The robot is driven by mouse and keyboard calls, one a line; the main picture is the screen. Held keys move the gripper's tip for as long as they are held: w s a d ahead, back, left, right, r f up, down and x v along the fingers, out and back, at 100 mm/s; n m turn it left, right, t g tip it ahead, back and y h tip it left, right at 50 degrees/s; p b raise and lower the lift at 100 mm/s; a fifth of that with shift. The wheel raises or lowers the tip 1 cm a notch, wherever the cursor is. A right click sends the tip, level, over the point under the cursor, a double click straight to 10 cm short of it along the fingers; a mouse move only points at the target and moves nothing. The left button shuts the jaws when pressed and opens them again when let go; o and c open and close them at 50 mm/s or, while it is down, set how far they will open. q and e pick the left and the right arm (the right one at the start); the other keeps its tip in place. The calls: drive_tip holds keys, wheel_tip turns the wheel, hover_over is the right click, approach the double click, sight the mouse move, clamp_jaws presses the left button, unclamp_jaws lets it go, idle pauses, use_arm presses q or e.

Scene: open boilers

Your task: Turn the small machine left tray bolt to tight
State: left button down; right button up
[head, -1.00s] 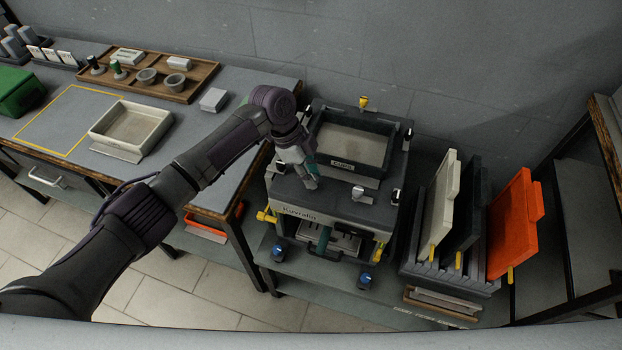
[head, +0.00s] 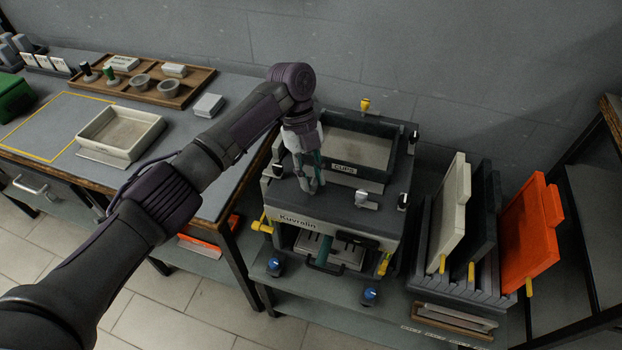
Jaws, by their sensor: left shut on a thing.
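The small machine (head: 297,222), a dark box with the name Kuvralin on its pale front, stands on a low grey table. A dark tray marked CUPS (head: 345,168) sits on its top. My left gripper (head: 312,187) points down at the front left of the machine's top, in front of the tray. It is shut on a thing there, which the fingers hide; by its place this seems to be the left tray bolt. A similar pale bolt (head: 362,198) stands clear to the right. How tight the left bolt is cannot be seen. My right gripper is not in view.
Yellow levers (head: 262,223) and blue-topped knobs (head: 276,266) are at the machine's front. A rack (head: 465,280) with white, black and orange boards stands close on the right. The left bench (head: 190,150) holds a pale tray (head: 120,132) and a wooden tray (head: 195,88).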

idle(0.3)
use_arm(q)
drive_tip(key=c, duration=0.9)
unclamp_jaws()
drive_tip(key=shift+c, duration=0.2)
drive_tip(key=v, duration=1.2)
drive_tip(key=shift+d+f, duration=0.1)
